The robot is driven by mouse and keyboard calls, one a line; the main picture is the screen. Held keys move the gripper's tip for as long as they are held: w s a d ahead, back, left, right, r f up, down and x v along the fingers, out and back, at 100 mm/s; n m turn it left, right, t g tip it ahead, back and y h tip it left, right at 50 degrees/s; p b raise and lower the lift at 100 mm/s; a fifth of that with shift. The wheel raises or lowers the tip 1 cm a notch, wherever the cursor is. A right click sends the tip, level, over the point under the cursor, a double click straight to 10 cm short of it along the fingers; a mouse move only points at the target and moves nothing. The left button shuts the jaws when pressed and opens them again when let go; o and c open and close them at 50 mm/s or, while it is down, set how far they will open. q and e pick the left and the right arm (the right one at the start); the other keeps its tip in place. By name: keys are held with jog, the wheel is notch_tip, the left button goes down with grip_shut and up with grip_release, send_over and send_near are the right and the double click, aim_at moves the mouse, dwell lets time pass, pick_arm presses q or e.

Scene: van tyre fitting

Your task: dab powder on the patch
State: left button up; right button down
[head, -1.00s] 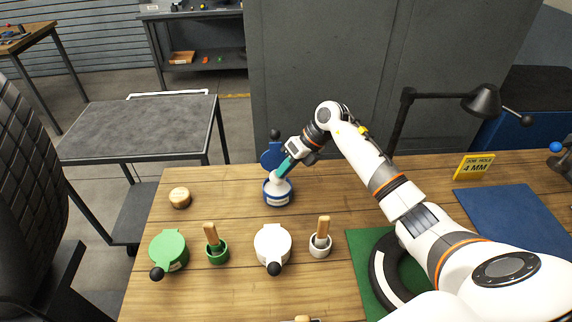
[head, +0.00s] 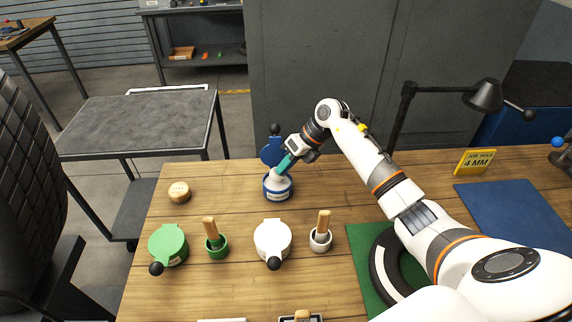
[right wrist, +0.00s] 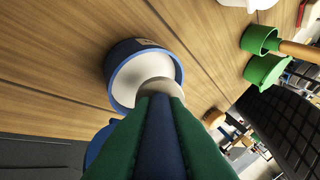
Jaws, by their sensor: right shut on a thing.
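My right gripper (head: 284,166) has teal-green fingers, shut on a dabber with a dark blue handle (right wrist: 160,130). The dabber's pale round head (right wrist: 160,88) is at the mouth of the blue pot (head: 278,190). The right wrist view shows the pot (right wrist: 118,72) open, with white inside; whether the head touches the powder I cannot tell. The pot's blue lid (head: 271,152) stands raised behind it. The tyre (head: 382,262) lies on a green mat (head: 358,250), partly hidden by my right arm; no patch can be made out. My left gripper is out of view.
A green lidded pot (head: 168,246), a green cup with a wooden handle (head: 216,245), a white lidded pot (head: 272,242) and a white cup (head: 320,240) stand in front. A round wooden piece (head: 179,192) is left. A blue mat (head: 515,215) and lamp (head: 484,96) are right.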

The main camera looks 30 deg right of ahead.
jog(key=shift+s+f+b, duration=0.1)
jog(key=shift+f+b, duration=0.6)
jog(key=shift+f, duration=0.2)
dwell(1.4)
jog(key=shift+r, duration=0.15)
jog(key=shift+r+p, duration=0.75)
jog(key=shift+r, duration=0.2)
jog(key=shift+r+p, duration=1.6)
jog(key=shift+r, duration=0.9)
